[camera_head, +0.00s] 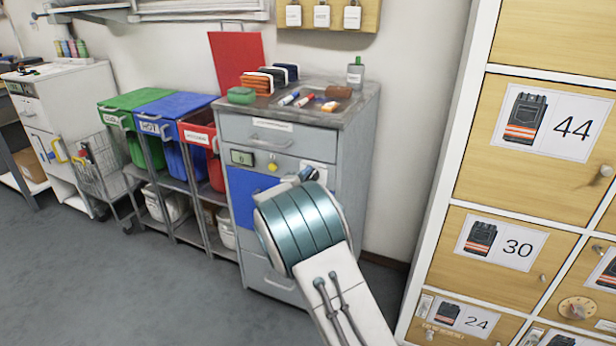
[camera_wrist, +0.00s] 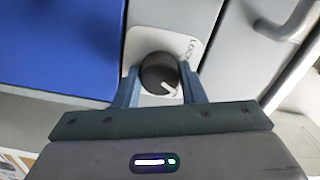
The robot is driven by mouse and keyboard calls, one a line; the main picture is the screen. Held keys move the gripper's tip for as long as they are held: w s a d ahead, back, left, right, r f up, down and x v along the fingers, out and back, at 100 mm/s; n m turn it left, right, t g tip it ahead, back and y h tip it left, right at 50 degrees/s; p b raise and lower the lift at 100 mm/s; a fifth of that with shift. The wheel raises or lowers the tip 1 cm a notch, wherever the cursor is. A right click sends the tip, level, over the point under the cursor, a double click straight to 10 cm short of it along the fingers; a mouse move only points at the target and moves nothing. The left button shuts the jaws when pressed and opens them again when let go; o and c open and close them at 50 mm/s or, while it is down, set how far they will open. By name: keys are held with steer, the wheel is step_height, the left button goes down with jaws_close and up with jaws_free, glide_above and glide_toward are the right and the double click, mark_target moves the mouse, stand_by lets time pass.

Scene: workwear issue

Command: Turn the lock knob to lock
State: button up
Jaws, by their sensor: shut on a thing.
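The lock knob (camera_wrist: 158,72) is round and black with a white pointer mark. In the wrist view it sits on a pale plate (camera_wrist: 144,40) on the grey cabinet, beside a blue panel. The letters LOCK (camera_wrist: 191,47) are printed on the plate to the knob's upper right. The white pointer points to the lower right, away from the letters. My gripper (camera_wrist: 159,70) has one finger on each side of the knob and is shut on it. In the head view my arm hides the knob; part of the plate (camera_head: 318,174) shows beside my wrist.
The grey cabinet (camera_head: 356,135) carries pens, cloths and a bottle (camera_head: 355,74) on top. A drawer handle (camera_head: 271,143) is above the blue panel (camera_head: 243,190). Bins (camera_head: 168,118) stand to the left. Numbered wooden lockers (camera_head: 478,150) stand close on the right. Open floor (camera_head: 110,285) lies front left.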

steer(key=n+p, duration=0.4)
steer(key=n, duration=0.3)
steer(key=shift+r, duration=0.15)
steer(key=n+p, duration=0.3)
steer(key=n, duration=0.1)
steer(key=shift+n, duration=0.4)
steer(key=shift+n+p, duration=0.75)
steer(key=shift+n, duration=0.55)
steer(key=o, duration=1)
steer(key=p+v, duration=0.1)
steer(key=v, duration=1.3)
steer(key=shift+w, duration=0.1)
